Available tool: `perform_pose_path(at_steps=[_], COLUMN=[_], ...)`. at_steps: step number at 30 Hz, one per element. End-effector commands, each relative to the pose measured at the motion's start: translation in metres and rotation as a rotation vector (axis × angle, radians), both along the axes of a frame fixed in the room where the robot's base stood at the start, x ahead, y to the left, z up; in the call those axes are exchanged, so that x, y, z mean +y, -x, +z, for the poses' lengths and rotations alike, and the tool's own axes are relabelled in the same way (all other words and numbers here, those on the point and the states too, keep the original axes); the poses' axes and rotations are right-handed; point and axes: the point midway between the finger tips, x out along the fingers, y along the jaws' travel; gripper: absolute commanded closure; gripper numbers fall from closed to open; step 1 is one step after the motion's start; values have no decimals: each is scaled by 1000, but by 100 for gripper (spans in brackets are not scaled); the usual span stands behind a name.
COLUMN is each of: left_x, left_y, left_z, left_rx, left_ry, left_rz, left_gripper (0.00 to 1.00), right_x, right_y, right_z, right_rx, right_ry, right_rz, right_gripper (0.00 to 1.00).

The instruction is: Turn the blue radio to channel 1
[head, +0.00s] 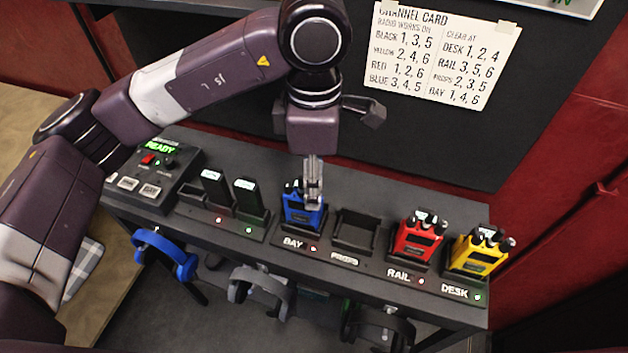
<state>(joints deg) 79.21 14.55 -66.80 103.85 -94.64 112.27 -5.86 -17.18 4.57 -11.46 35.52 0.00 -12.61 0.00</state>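The blue radio (299,213) stands in the dock labelled BAY, with a small red light beside the label. My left gripper (313,200) points down at the top of the blue radio, its grey fingers at or just above the radio's right-hand top side. The fingers hide part of the radio's top, including any knob there. I cannot tell whether they touch or grip it. The channel number is not readable. The channel card (440,55) on the back panel lists channels by radio colour and by place; its blue row reads 3, 4, 5. My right gripper is not in view.
A red radio (416,238) stands at RAIL and a yellow radio (476,254) at DESK. The PROPS dock (354,232) is empty. Two dark packs (249,203) stand left of the blue radio. A control box (155,175) shows READY. Headsets, one blue (165,252), hang below the shelf.

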Motion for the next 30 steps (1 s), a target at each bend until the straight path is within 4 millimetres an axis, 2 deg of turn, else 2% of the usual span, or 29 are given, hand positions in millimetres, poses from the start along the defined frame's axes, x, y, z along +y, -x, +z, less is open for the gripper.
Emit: perform_pose_path(at_steps=[4, 7, 15, 21, 25, 30], left_x=[0, -1, 0, 0, 0, 0], left_y=[0, -1, -3, -3, -3, -2], left_z=[5, 17, 73, 104, 115, 120], left_rx=[-1, -3, -6, -3, -1, 0], left_ry=[0, 1, 0, 0, -1, -1], left_rz=[0, 1, 2, 1, 1, 0], left_gripper=[71, 71, 71, 71, 71, 71], right_x=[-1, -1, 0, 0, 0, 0], right_y=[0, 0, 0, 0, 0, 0], right_z=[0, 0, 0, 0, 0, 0], right_rx=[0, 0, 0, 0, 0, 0], right_ry=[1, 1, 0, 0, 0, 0], right_rz=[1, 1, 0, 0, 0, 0], right_gripper=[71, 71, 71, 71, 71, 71])
